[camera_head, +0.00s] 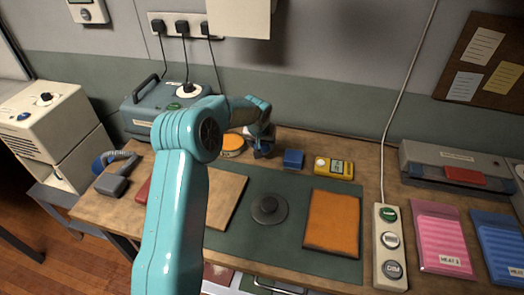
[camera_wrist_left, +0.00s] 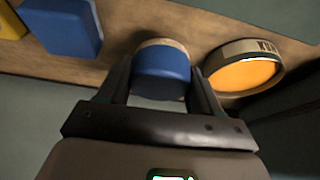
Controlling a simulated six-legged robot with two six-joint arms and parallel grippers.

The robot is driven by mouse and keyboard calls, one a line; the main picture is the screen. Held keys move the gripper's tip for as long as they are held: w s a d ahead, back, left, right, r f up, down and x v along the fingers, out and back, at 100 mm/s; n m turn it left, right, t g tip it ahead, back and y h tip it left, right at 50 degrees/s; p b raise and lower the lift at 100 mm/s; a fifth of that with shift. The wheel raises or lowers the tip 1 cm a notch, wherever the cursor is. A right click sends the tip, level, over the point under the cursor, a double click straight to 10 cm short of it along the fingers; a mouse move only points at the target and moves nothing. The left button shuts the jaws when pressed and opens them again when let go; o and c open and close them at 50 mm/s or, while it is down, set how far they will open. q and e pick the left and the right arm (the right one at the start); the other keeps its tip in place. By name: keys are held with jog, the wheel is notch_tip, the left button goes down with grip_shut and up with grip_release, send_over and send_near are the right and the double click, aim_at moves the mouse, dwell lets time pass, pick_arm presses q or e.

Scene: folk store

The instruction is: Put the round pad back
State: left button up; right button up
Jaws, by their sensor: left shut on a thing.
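A blue round thing with a tan edge, which looks like the round pad (camera_wrist_left: 160,68), sits between the fingers of my left gripper (camera_wrist_left: 160,88) in the left wrist view. The gripper is shut on it. In the head view, my left gripper (camera_head: 263,148) is at the back of the table, between an orange round tin (camera_head: 232,143) and a blue block (camera_head: 293,159). The pad is mostly hidden there by the gripper. I cannot tell whether it touches the table. The tin also shows in the left wrist view (camera_wrist_left: 244,75), right beside the pad. My right gripper is not in view.
A yellow device (camera_head: 334,168) is right of the blue block. A teal machine (camera_head: 170,108) stands behind left. A power strip (camera_head: 390,245) lies on the right.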

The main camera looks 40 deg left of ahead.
pick_arm(q)
notch_tip(320, 180, down, 4)
jog(key=shift+r, duration=0.1)
jog(key=o, duration=1)
jog(key=shift+r, duration=0.25)
jog(key=b+v, duration=0.1)
jog(key=v, duration=1)
jog(key=shift+s+d+r, duration=0.15)
jog(key=shift+s+r, duration=0.05)
jog(key=shift+r, duration=0.1)
